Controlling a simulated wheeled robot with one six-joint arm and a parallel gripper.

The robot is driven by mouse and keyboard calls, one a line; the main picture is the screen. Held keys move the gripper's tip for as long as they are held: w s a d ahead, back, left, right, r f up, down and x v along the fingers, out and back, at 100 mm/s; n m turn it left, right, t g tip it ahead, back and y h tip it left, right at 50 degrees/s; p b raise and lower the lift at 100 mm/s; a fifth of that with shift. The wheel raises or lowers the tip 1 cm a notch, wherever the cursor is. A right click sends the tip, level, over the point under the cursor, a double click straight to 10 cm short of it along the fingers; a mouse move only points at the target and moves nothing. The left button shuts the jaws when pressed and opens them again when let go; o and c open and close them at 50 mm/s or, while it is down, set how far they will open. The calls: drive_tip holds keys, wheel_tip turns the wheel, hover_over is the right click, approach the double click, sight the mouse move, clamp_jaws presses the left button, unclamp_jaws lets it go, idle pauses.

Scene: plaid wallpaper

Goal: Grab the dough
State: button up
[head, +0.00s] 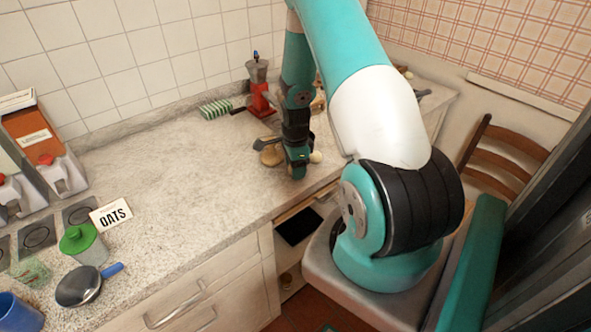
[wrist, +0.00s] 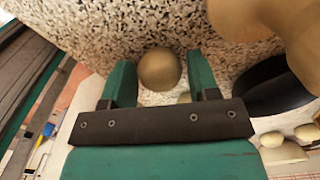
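A round, tan ball that looks like the dough (wrist: 159,70) sits on the speckled counter between my gripper's two green fingers in the wrist view. My gripper (wrist: 161,80) is open around it. A narrow gap shows at the right finger; at the left finger I cannot tell whether it touches. In the head view my gripper (head: 298,172) points down near the counter's front edge. A pale ball (head: 316,156) shows just right of the fingers there; I cannot tell if it is the same ball.
A tan round object (head: 271,156) lies just left of my gripper. A large beige shape (wrist: 270,18) and dark round object (wrist: 270,85) are close right. The counter's middle left is clear.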

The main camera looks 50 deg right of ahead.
drive_tip(key=c, duration=0.5)
